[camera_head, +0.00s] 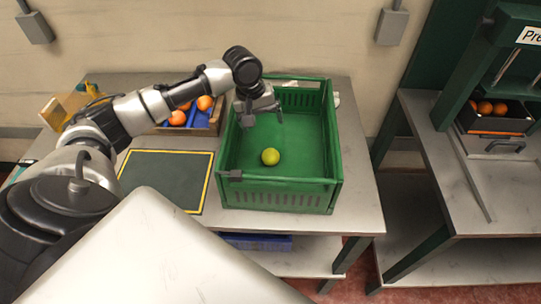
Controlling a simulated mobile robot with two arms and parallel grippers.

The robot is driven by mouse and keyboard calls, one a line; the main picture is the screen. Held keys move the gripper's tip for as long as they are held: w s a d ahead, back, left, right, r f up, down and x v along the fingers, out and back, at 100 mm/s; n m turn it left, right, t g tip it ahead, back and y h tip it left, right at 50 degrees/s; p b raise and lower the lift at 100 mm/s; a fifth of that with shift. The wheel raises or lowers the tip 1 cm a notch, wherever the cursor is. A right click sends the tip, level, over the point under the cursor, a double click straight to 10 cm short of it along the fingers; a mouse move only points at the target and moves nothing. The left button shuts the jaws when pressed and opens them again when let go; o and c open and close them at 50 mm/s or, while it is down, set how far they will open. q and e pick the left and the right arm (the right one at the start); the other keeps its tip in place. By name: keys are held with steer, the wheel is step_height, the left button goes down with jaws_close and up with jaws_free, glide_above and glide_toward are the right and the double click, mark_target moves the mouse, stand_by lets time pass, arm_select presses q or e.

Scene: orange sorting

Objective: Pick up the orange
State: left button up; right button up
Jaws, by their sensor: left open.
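A yellow-green round fruit (270,156) lies on the floor of the green crate (275,198), near its front. Several oranges (205,103) lie in a compartmented tray (215,122) left of the crate. My left gripper (263,117) is open and empty, over the back left part of the crate. It is behind the yellow-green fruit in the picture and apart from it. The left arm passes in front of part of the orange tray. My right gripper is not in view.
A dark mat with a yellow border (165,178) lies on the table (358,190) left of the crate. A machine (455,95) at right holds more oranges (485,107) in a dark bin. A blue container (257,242) is on the shelf below. The crate walls surround the gripper's area.

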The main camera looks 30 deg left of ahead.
arm_select(q)
steer(key=b, duration=0.4)
glide_toward(268, 152)
steer(key=shift+w+d+f, duration=0.2)
steer(key=shift+d+f, duration=0.15)
steer(key=shift+f, duration=0.3)
steer(key=p+x, duration=0.1)
steer(key=x, duration=0.3)
steer(key=shift+d+f, duration=0.1)
steer(key=shift+f, duration=0.1)
steer(key=x, duration=0.1)
steer(key=p+x, duration=0.1)
steer(key=x, duration=0.1)
steer(key=p+x, duration=0.1)
steer(key=shift+a+f, duration=0.25)
steer(key=shift+f, duration=0.15)
steer(key=shift+w+d+f, duration=0.1)
steer(key=shift+f, duration=0.45)
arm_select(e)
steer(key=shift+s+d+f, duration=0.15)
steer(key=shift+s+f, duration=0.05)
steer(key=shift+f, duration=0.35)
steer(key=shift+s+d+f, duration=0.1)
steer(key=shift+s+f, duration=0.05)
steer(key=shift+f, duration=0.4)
arm_select(q)
steer(key=shift+c, duration=1.1)
steer(key=c, duration=0.8)
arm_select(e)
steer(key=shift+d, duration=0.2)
